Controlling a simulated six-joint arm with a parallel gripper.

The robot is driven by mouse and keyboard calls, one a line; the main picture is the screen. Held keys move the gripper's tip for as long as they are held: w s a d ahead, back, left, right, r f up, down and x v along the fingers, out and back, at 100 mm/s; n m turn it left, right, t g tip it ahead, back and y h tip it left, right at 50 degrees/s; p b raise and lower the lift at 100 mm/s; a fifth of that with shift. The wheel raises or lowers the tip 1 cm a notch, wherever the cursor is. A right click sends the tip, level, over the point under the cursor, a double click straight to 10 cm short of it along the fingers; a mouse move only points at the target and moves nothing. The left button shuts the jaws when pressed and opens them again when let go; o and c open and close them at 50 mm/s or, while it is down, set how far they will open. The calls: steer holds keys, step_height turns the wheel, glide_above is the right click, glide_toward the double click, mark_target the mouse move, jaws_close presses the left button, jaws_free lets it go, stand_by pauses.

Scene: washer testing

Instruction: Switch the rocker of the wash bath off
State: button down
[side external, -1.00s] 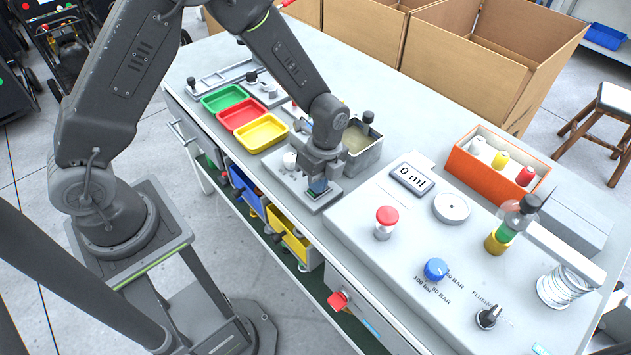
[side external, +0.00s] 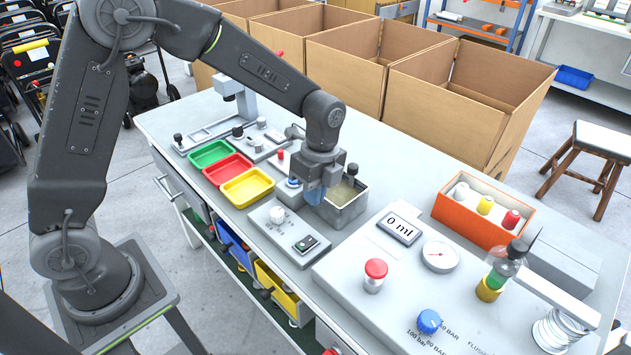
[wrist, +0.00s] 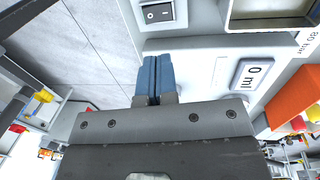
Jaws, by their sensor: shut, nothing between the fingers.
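The wash bath (side external: 348,203) is a grey open tank of murky liquid on the bench. Its control panel (side external: 268,240) stands in front of it, with a white knob (side external: 277,214) and a black rocker (side external: 306,243). In the wrist view the rocker (wrist: 157,13) shows white marks in a light frame at the top edge; I cannot tell which side is pressed. My gripper (side external: 313,194) is shut and empty, pointing down above the bench near the bath. Its blue fingers (wrist: 155,62) are apart from the rocker, which is uncovered in both views.
Green (side external: 210,154), red (side external: 228,168) and yellow (side external: 247,187) trays lie left of the bath. A grey console with a red button (side external: 375,269) and a "0 ml" display (side external: 399,230) stands right. An orange box (side external: 484,211) is behind it.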

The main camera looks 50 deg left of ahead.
mark_target(303, 245)
steer(key=shift+w+r, duration=0.2)
steer(key=shift+r, duration=1.25)
steer(key=shift+s+d+r, duration=0.15)
steer(key=shift+s+d, duration=0.05)
steer(key=shift+s, duration=0.5)
steer(key=f, duration=0.4)
steer(key=s+f, duration=0.1)
steer(key=f, duration=0.4)
steer(key=s+f, duration=0.1)
steer(key=f, duration=0.4)
steer(key=shift+s, duration=0.1)
